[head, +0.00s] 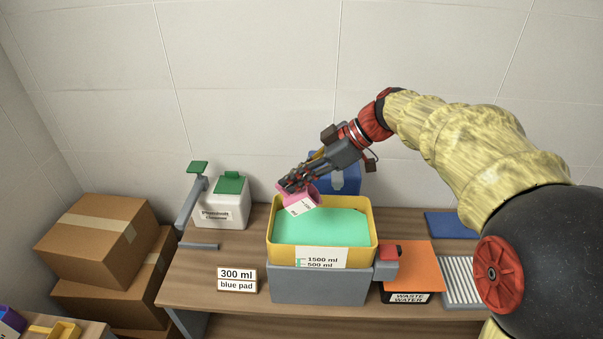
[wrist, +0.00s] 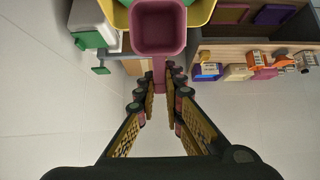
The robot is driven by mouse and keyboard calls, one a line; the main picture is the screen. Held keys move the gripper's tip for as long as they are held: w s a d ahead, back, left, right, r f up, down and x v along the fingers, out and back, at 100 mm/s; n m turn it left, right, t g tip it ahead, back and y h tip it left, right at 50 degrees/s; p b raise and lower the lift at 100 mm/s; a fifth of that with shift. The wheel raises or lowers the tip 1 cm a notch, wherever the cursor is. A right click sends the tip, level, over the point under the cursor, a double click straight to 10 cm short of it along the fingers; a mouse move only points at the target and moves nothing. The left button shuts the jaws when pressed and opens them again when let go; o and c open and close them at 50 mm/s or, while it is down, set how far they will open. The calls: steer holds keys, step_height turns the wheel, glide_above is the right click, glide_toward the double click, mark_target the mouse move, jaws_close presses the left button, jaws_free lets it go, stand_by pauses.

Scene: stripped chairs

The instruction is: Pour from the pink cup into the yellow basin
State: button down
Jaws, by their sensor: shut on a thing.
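The pink cup (head: 299,196) is in my gripper (head: 293,184), above the back left part of the yellow basin in the head view. It looks tilted, and a white label shows on its side. The wrist view shows the pink cup (wrist: 158,28) at the fingertips of my gripper (wrist: 159,75), with its inside facing the camera and looking empty. The yellow basin (head: 273,246) holds a broad green surface and has a label reading 1500 ml and 500 ml. It stands on a grey block. No falling stream can be made out.
A sign (head: 237,280) reads "300 ml blue pad". A white container with a green lid (head: 221,203) stands left, a blue container (head: 345,176) behind the basin. An orange pad (head: 412,263), a waste water box (head: 408,297), a blue pad (head: 452,225) and a ribbed rack (head: 464,280) lie right.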

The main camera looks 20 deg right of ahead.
mark_target(280, 188)
steer(key=shift+w+a, duration=0.1)
steer(key=shift+a, duration=0.05)
steer(key=h+p, duration=0.1)
steer(key=a+g+h+p, duration=0.1)
steer(key=p, duration=0.1)
steer(key=shift+w+a+f+h, duration=0.2)
steer(key=shift+f+h, duration=0.1)
steer(key=shift+h, duration=0.1)
steer(key=p, duration=0.1)
steer(key=h+p, duration=0.1)
steer(key=shift+w+a+f+g+h+p, duration=0.1)
steer(key=shift+a+f+g+h+p, duration=0.2)
steer(key=shift+a+f+p, duration=0.1)
steer(key=f+h+p, duration=0.1)
steer(key=h+p, duration=0.1)
steer(key=p, duration=0.1)
steer(key=f+g+h+p, duration=0.1)
steer(key=f+h+p, duration=0.1)
steer(key=p, duration=0.1)
steer(key=shift+a+f, duration=0.1)
steer(key=shift+a, duration=0.1)
steer(key=shift+w+f+g+h+p, duration=0.1)
steer(key=shift+f+g+h+p, duration=0.3)
steer(key=shift+h+p, duration=0.25)
steer(key=shift+f, duration=0.2)
